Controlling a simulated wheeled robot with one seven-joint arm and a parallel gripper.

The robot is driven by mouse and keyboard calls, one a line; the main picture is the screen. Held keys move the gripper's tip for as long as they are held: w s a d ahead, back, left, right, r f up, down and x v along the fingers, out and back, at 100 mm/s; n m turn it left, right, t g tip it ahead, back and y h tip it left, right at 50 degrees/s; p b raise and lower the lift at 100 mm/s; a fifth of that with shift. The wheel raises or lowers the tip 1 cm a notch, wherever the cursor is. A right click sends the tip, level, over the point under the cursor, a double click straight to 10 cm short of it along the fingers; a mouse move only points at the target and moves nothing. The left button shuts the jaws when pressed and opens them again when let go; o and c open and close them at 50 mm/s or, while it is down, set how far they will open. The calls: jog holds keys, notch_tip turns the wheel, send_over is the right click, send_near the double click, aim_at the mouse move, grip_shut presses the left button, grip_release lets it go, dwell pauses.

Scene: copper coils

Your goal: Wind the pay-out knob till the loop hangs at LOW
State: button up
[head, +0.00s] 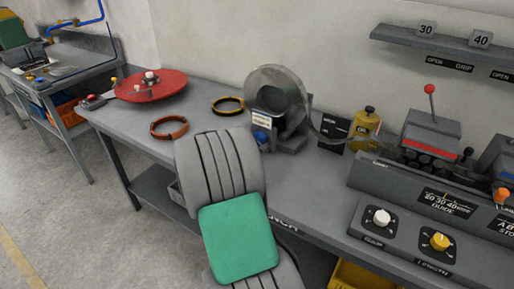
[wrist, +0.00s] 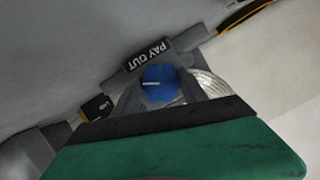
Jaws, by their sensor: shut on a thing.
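The blue pay-out knob (head: 262,137) is on the front of the grey stand of the pay-out reel (head: 275,90). In the wrist view the knob (wrist: 158,83) shows a pale pointer line, with an upside-down PAY OUT label (wrist: 148,55) beside it. My gripper is at the knob and shut on it; its fingertips are mostly hidden by my green-and-black hand. A thin grey strand (head: 322,134) leaves the reel to the right, past a black marked plate (head: 333,134). The plate's marks are too small to read, so I cannot tell the loop's height.
An oil bottle (head: 365,124) stands right of the plate. A grey machine (head: 430,150) with a red-knobbed lever follows, then a panel with GAP (head: 381,218) and LENGTH (head: 440,241) knobs. Left are a red turntable (head: 150,88), a copper ring (head: 168,127) and a dark ring (head: 228,106).

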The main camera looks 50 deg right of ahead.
jog(key=m+t+b, duration=0.1)
jog(key=b, duration=0.5)
jog(key=f+m+t+b, duration=0.1)
jog(key=m+b, duration=0.1)
jog(key=b, duration=0.4)
jog(key=shift+s+f+m+b, duration=0.1)
jog(key=shift+f+m+b, duration=0.15)
jog(key=shift+m+b, duration=0.05)
jog(key=m+t+b, duration=0.1)
jog(key=b, duration=0.4)
jog(key=shift+r+m+h, duration=0.15)
jog(key=shift+m+h, duration=0.15)
jog(key=m+b, duration=0.1)
jog(key=b, duration=0.2)
jog(key=shift+r+t, duration=0.35)
jog(key=shift+t, duration=0.05)
jog(key=o, duration=1.4)
jog(key=shift+r, duration=0.15)
jog(key=shift+a, duration=0.15)
